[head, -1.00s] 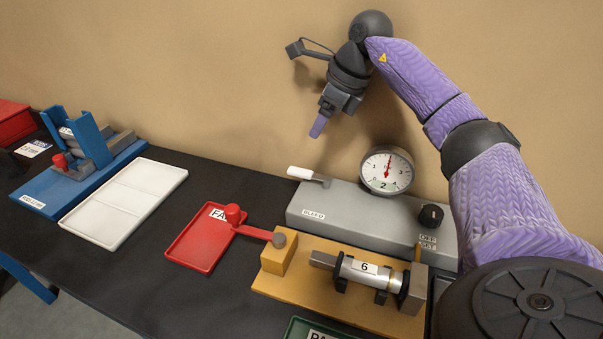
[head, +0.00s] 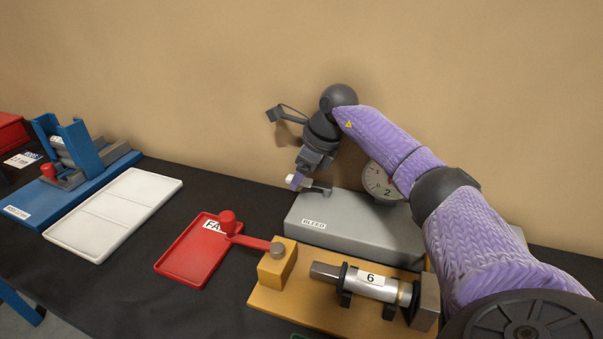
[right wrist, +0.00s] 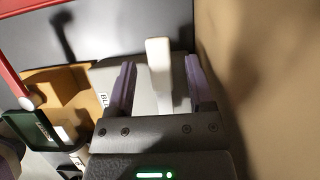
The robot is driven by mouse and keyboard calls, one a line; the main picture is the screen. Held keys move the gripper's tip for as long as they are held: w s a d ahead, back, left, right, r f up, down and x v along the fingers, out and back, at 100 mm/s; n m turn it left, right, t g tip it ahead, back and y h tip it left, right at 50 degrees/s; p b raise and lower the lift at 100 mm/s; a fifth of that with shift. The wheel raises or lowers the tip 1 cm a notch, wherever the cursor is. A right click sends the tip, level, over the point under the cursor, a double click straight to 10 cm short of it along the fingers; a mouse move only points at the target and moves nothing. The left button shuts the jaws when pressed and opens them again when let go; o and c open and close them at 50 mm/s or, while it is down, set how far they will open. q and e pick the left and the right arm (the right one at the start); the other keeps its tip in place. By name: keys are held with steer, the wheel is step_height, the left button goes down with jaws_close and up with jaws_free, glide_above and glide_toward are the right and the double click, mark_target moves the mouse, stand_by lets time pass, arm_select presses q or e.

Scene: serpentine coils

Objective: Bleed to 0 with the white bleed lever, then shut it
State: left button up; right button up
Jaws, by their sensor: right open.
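The white bleed lever (head: 291,178) is on the left end of the grey box labelled BLEED (head: 350,225). In the right wrist view the lever's white handle (right wrist: 160,72) stands between my right gripper's two purple fingers, with a gap on each side. My right gripper (head: 297,182) is open and around the handle, not closed on it. The round gauge (head: 376,178) sits at the back of the box. My right arm covers its right part, so its reading is unclear. My left gripper is out of view.
In front of the box, a yellow fixture (head: 300,302) holds a metal cylinder marked 6 (head: 371,283). A red tray (head: 180,262) with a red-handled arm (head: 250,240) is to its left. A white tray (head: 110,220) and blue stand (head: 75,180) are farther left. The wall is close behind the gripper.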

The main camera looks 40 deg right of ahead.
jaws_close()
stand_by(1.3)
